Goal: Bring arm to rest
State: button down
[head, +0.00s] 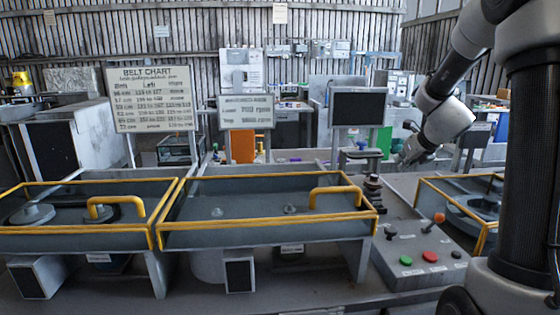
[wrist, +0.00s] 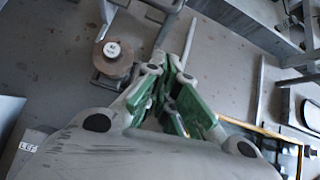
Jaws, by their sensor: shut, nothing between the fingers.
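My gripper (head: 409,153) hangs at the end of my raised arm on the right of the head view, small and partly blurred into the background. It is above and behind the control box, apart from it. In the wrist view my gripper (wrist: 170,78) shows green and grey finger links drawn together, with nothing held between them. My arm comes down from the upper right of the head view, bent at the wrist joint.
Yellow-railed housings (head: 265,240) fill the front bench. A control box (head: 410,245) carries green and red buttons and an orange-knobbed lever (head: 436,220). A dark screen (head: 359,108) and belt chart (head: 151,98) stand behind. A round-topped item (wrist: 112,55) shows in the wrist view.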

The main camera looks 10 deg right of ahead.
jog(key=s+a+f+n+g+y, duration=0.25)
jog(key=s+a+n+g, duration=0.2)
jog(key=s+n, duration=0.9)
jog(key=s+a+r+n+h, duration=0.1)
jog(key=s+a+r+n, duration=0.1)
jog(key=s+n, duration=0.5)
jog(key=s+a+r+n, duration=0.2)
jog(key=s+r+n, duration=0.1)
jog(key=s+n, duration=0.4)
jog(key=s+a+r+n+h, duration=0.1)
jog(key=s+a+r+n, duration=0.1)
jog(key=s+n, duration=0.5)
jog(key=shift+s+a+r+h, duration=0.25)
jog(key=shift+a+h, duration=0.1)
